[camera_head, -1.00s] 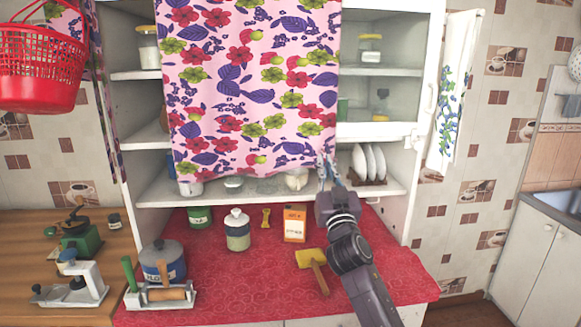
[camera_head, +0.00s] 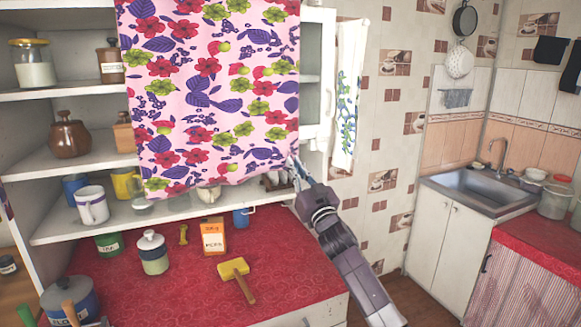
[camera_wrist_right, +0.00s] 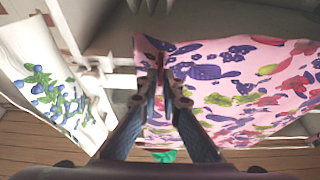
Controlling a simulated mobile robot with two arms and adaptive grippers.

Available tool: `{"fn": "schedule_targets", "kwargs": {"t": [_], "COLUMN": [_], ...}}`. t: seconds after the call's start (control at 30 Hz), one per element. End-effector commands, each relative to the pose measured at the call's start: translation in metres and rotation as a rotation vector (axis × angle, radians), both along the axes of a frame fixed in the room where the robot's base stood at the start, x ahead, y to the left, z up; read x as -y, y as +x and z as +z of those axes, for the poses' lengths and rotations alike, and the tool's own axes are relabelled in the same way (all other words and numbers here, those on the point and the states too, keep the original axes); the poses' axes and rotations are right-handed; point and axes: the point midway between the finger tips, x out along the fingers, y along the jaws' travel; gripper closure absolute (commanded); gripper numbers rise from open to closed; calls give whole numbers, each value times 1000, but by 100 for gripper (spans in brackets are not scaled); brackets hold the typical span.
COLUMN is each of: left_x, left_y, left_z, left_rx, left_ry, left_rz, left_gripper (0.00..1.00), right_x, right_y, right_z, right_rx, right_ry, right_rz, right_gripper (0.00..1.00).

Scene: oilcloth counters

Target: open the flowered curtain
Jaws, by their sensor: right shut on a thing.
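The flowered curtain (camera_head: 215,90) is pink with red, green and purple flowers and leaves. It hangs in front of the right part of the white cupboard, and the shelves at the left stand uncovered. My right gripper (camera_head: 296,175) is at its lower right corner, shut on the curtain's edge. In the right wrist view the curtain (camera_wrist_right: 235,85) spreads to the right of the right gripper (camera_wrist_right: 160,80), whose fingers meet at its near edge. My left gripper is not in view.
Uncovered shelves hold a jar (camera_head: 33,64), a brown pot (camera_head: 69,136) and a white mug (camera_head: 91,205). The red counter below bears a canister (camera_head: 152,252), an orange box (camera_head: 214,236) and a yellow mallet (camera_head: 236,275). A white towel (camera_head: 346,95) hangs right of the cupboard.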

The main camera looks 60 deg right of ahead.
Motion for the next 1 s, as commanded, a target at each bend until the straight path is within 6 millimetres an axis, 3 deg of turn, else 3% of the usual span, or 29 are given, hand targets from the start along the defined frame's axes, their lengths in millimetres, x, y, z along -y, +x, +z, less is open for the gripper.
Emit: {"fn": "schedule_targets", "kwargs": {"t": [0.17,0.2,0.33,0.67,0.77,1.0], "left_x": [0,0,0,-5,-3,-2], "left_y": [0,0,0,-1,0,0], "left_z": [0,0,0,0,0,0], "left_rx": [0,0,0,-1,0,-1], "left_ry": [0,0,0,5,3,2], "left_rz": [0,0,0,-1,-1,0], "left_gripper": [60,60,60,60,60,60], "right_x": [0,0,0,-1,-6,-30], "right_y": [0,0,0,-2,-10,-49], "right_z": [-1,-2,-1,-3,-7,-27], "right_rx": [-2,-2,-2,-2,-2,-5], "right_ry": [2,2,2,1,2,4], "right_rz": [-1,-1,-1,-1,-1,-2], "right_gripper": [100,91,77,77,77,77]}}
